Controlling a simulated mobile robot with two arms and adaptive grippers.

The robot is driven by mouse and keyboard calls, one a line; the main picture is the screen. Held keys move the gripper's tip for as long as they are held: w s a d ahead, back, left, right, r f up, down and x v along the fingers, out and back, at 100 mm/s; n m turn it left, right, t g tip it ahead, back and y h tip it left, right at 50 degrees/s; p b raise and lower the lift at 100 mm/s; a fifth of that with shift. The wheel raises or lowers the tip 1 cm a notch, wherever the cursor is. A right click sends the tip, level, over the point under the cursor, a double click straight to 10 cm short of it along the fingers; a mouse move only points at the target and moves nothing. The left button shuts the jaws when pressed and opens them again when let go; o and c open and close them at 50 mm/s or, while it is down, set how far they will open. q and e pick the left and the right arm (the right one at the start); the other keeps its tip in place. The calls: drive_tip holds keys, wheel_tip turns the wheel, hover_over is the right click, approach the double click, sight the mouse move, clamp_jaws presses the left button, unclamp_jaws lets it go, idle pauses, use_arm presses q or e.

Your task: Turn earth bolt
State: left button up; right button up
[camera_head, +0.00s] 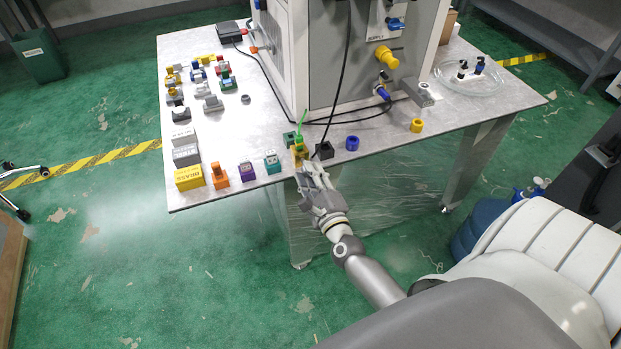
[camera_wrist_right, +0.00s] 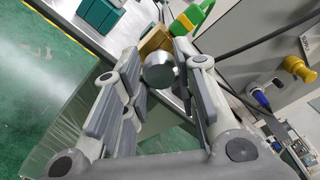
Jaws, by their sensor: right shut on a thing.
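My right gripper (camera_head: 307,172) is at the table's front edge, in front of a brass-yellow block (camera_head: 300,151). In the right wrist view my right gripper (camera_wrist_right: 163,72) has a round grey metal bolt head (camera_wrist_right: 159,71) between its two fingers, and it is shut on it. The brass block (camera_wrist_right: 155,39) shows just behind the bolt head. A bright green piece (camera_wrist_right: 195,17) rises beside the block; it also shows in the head view (camera_head: 302,123). In the head view the fingers hide the bolt. My left gripper is not in view.
A grey-white machine cabinet (camera_head: 345,60) stands on the table (camera_head: 235,130) behind the block. A black block (camera_head: 324,150) and a blue ring (camera_head: 352,143) sit to the right. Teal (camera_head: 272,162) and purple (camera_head: 246,171) blocks sit to the left. Black cables run behind.

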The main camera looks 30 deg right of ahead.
drive_tip(key=shift+m+b, duration=1.5)
drive_tip(key=shift+m, duration=2.7)
drive_tip(key=o, duration=1)
drive_tip(key=shift+s, duration=0.1)
drive_tip(key=v, duration=1.1)
drive_tip(key=shift+s+a, duration=0.2)
drive_tip(key=shift+s, duration=0.15)
